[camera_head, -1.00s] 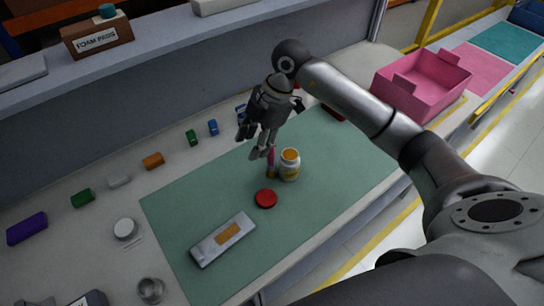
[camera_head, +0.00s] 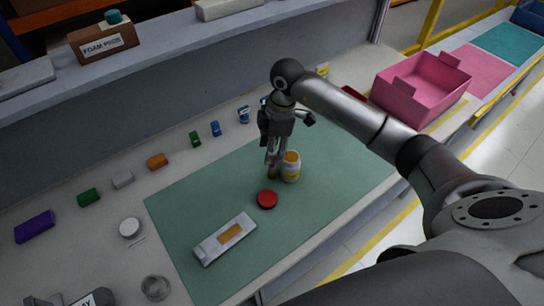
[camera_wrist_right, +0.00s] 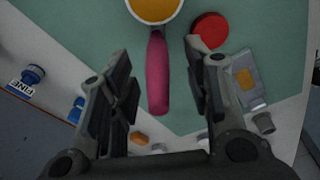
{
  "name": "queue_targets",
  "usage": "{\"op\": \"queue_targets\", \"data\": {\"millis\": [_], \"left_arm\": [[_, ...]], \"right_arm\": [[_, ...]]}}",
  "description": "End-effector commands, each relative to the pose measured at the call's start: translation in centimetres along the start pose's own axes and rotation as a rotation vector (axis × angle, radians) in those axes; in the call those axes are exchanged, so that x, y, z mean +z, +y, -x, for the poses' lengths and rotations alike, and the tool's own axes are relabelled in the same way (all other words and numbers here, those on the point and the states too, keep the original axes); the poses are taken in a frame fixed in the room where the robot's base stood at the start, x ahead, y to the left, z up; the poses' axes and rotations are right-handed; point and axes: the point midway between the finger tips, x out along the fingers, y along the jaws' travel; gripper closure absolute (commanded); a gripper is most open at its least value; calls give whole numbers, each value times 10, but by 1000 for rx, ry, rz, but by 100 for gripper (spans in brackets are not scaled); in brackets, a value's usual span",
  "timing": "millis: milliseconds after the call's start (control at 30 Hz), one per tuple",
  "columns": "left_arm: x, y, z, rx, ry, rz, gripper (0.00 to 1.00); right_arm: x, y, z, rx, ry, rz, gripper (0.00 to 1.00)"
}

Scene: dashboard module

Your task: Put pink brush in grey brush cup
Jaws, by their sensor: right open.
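The pink brush (camera_wrist_right: 158,75) shows in the right wrist view, its handle end toward me between the fingers. My right gripper (camera_wrist_right: 163,95) is open around the handle, with a gap on both sides. In the head view the right gripper (camera_head: 273,158) points down just left of the jar and hides most of the brush. A round grey cup (camera_head: 155,288) stands at the bottom left, off the mat. My left gripper is not in view.
A red lid (camera_head: 267,199) and a pale flat case (camera_head: 225,238) lie on the green mat (camera_head: 185,205). Several small coloured blocks, a purple one (camera_head: 35,226) among them, line the back. A pink bin (camera_head: 425,85) stands at the right. The mat's right part is clear.

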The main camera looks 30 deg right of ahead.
Motion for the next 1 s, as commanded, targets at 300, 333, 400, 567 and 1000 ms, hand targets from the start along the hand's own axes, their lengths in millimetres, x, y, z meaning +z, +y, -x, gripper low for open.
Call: {"op": "queue_targets", "data": {"millis": [300,333,400,567,1000], "left_arm": [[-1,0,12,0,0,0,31],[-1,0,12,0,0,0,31],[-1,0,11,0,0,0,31],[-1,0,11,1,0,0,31],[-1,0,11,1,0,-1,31]], "right_arm": [[-1,1,-29,0,0,1,55],[-1,1,-29,0,0,1,55],[-1,1,-29,0,0,1,55],[-1,1,-29,0,0,1,68],[-1,2,-28,1,0,1,100]]}}
